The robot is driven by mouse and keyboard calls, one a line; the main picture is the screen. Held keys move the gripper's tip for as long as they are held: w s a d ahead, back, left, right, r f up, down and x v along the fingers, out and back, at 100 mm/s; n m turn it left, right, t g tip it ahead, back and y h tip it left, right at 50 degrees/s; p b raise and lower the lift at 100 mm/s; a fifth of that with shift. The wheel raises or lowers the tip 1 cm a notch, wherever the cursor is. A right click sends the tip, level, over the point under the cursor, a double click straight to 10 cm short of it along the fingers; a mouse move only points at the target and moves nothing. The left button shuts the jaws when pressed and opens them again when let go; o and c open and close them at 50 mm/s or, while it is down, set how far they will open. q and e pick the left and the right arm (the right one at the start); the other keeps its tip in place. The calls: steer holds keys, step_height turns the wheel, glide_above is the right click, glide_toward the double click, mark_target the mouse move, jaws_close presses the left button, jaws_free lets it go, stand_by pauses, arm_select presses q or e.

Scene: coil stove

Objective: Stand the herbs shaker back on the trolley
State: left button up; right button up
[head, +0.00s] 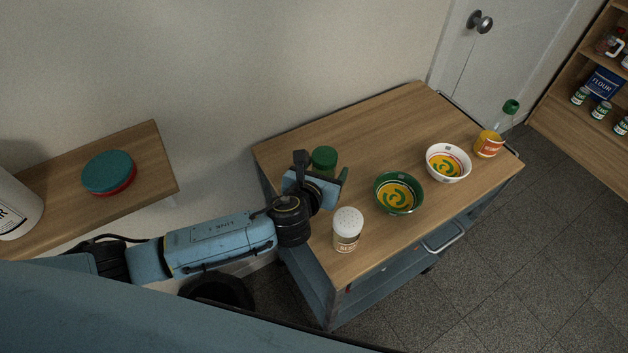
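A shaker with a green lid (323,158), probably the herbs shaker, shows at the left part of the wooden-topped trolley (385,115). Its lid faces up; its label and base are hidden behind my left gripper. My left gripper (322,170) has its dark fingers apart, one on each side of this shaker. I cannot tell whether they press on it, or whether it touches the trolley top. My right gripper is not in view.
A white-lidded shaker (347,229) stands near the trolley's front left. A green bowl (399,193), a white bowl (448,163) and an orange container (488,145) stand further right. A wooden shelf (150,160) holds a teal-topped round thing (108,172). The trolley's back middle is clear.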

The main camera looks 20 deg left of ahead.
arm_select(q)
steer(key=p+v, duration=0.1)
steer(key=v, duration=1)
